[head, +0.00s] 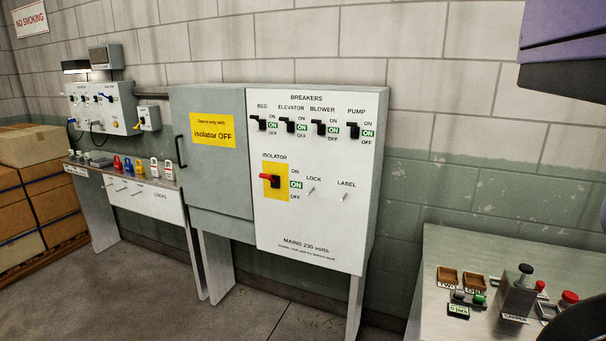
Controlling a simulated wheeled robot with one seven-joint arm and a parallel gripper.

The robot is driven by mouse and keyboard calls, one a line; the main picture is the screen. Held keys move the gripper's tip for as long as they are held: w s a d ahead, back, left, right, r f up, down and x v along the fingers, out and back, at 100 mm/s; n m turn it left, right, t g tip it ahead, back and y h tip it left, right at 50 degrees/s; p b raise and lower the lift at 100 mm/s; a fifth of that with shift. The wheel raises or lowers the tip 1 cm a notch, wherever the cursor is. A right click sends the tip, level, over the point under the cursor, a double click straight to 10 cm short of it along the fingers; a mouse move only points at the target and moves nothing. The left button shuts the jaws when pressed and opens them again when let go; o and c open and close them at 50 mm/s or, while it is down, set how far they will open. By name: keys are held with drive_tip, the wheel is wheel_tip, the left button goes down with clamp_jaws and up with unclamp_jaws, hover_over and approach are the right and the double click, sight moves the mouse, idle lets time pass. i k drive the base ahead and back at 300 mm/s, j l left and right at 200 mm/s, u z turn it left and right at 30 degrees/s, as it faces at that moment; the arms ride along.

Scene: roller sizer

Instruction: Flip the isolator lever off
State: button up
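The isolator (276,195) is a yellow plate with a dark switch body on the white front of the breaker cabinet (320,225). Its lever (267,177) has a red end that points left. A green ON tag (296,185) is lit beside it, between the printed words ON and OFF. My gripper cannot be made out in this view, and nothing touches the lever.
Above are breakers for bed, elevator, blower and pump (353,129), all tagged ON. LOCK (311,191) and LABEL (344,197) pegs sit right of the isolator. A grey door (212,165) with a handle is left. A control bench (450,245) stands at right. The front floor is clear.

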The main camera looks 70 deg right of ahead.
sight(268, 177)
drive_tip(key=z, duration=1.25)
drive_tip(key=i+j, duration=1.35)
drive_tip(key=j, duration=0.2)
drive_tip(key=i+j, duration=0.7)
drive_tip(key=j+z, duration=0.05)
